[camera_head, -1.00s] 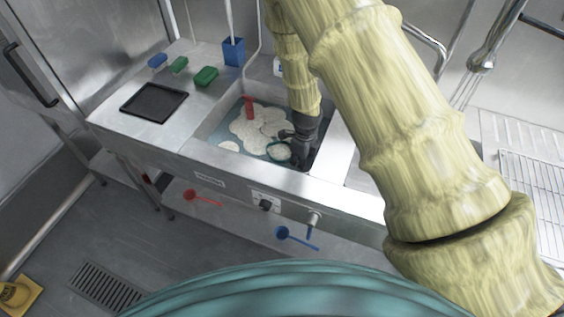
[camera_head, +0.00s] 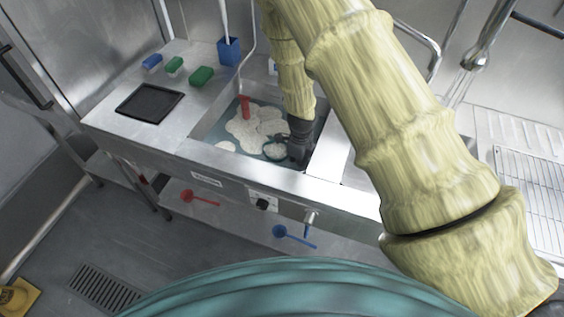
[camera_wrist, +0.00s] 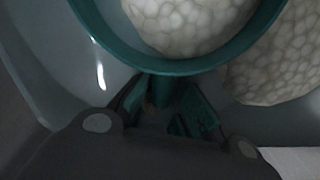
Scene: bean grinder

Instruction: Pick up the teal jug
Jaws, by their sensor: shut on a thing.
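The teal jug shows in the wrist view as a round teal rim (camera_wrist: 180,66) with pale, pebbled foam inside it. In the head view the jug (camera_head: 275,152) is a small teal ring in the sink basin, with white foam in it. My gripper (camera_wrist: 160,100) is shut on the jug at its near side, where a teal part runs down between the fingers. In the head view my gripper (camera_head: 288,143) reaches down into the basin beside the jug. The jug's lower part is hidden.
The sink basin (camera_head: 208,128) holds foamy water and an upright red handle (camera_head: 244,106). A black tray (camera_head: 150,103), green blocks (camera_head: 201,76) and a blue container (camera_head: 229,51) are on the left counter. Red (camera_head: 200,198) and blue (camera_head: 293,237) ladle-like tools lie below.

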